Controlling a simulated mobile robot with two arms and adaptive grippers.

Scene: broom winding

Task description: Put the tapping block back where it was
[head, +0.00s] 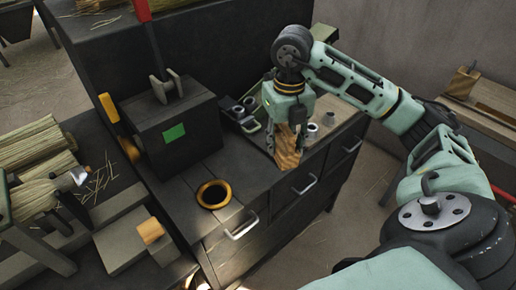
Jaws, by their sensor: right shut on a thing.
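The tapping block appears to be the wooden block (288,150) with striped grain. It is upright below my right gripper (288,122), whose fingers are shut on its upper part. The block is over the front part of the dark cabinet top (235,165). I cannot tell whether its lower end touches the surface. The fingers hide its upper end. My left gripper is not in view.
A black box with a green patch (174,132) stands left of the block. Small metal cups (312,131) and a dark tray (240,117) are near the gripper. Straw bundles (35,150) lie left.

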